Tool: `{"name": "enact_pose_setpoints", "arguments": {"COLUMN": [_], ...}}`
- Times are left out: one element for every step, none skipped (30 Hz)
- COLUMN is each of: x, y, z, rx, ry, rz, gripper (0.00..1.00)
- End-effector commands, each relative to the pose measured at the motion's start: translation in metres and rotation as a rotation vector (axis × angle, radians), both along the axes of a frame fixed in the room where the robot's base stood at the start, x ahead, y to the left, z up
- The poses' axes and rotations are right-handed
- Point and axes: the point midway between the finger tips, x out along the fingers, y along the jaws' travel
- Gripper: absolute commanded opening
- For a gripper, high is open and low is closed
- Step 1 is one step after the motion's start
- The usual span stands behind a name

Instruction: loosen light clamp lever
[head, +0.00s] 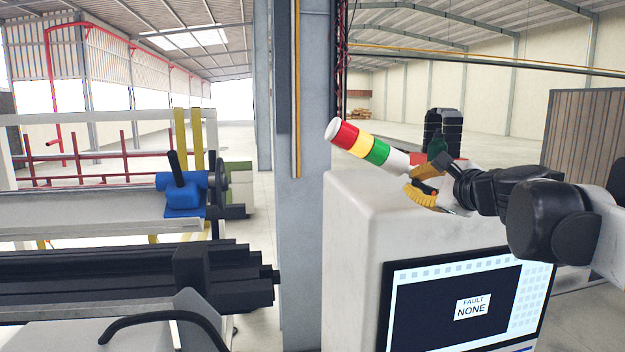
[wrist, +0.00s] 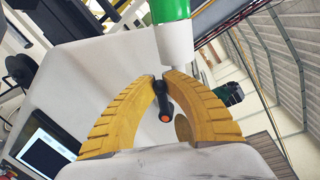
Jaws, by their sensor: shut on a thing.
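The signal light (head: 360,143), with red, yellow and green bands and a white base, leans to the left over the white cabinet in the head view. Its green band and white base (wrist: 174,40) show at the top of the wrist view. The clamp lever (wrist: 163,100) is a short black handle with an orange end, just below the white base. My gripper (head: 414,184) is at the base of the light above the cabinet top. Its yellow fingers (wrist: 162,77) are closed around the lever near its upper end. The lever is hidden in the head view.
The white cabinet (head: 350,220) stands below my gripper. Its screen (head: 470,300) reads "FAULT NONE". A grey column (head: 303,150) stands left of the cabinet. A feed rack with a blue part (head: 183,193) and dark rails (head: 100,280) is at the left.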

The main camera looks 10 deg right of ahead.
Motion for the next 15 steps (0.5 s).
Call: {"name": "enact_pose_setpoints", "arguments": {"x": [-0.0002, -0.0002, -0.0002, -0.0002, -0.0002, -0.0002, -0.0002, -0.0002, -0.0002, -0.0002, -0.0003, -0.0003, -0.0003, -0.0002, -0.0002], "y": [0.0002, 0.0002, 0.0002, 0.0002, 0.0002, 0.0002, 0.0002, 0.0002, 0.0002, 0.0002, 0.0003, 0.0003, 0.0003, 0.0002, 0.0002], "z": [-0.0006, -0.0006, -0.0006, -0.0006, -0.0006, -0.0006, -0.0006, -0.0006, -0.0006, -0.0006, -0.0007, -0.0007, -0.0007, -0.0006, -0.0006], "rx": [-0.003, -0.004, -0.005, -0.005, -0.005, -0.005, -0.005, -0.005, -0.005, -0.005, -0.004, -0.004, -0.004, -0.004, -0.004], "ry": [0.001, 0.001, 0.001, 0.001, 0.001, 0.001, 0.001, 0.001, 0.001, 0.001, 0.001, 0.001, 0.001, 0.001, 0.001], "rz": [0.0, 0.0, 0.0, 0.0, 0.0, 0.0, 0.0, 0.0, 0.0, 0.0, 0.0, 0.0, 0.0, 0.0, 0.0], "gripper": [0.0, 0.0, 0.0, 0.0, 0.0, 0.0, 0.0, 0.0, 0.0, 0.0, 0.0, 0.19, 0.28, 0.36, 0.36]}}
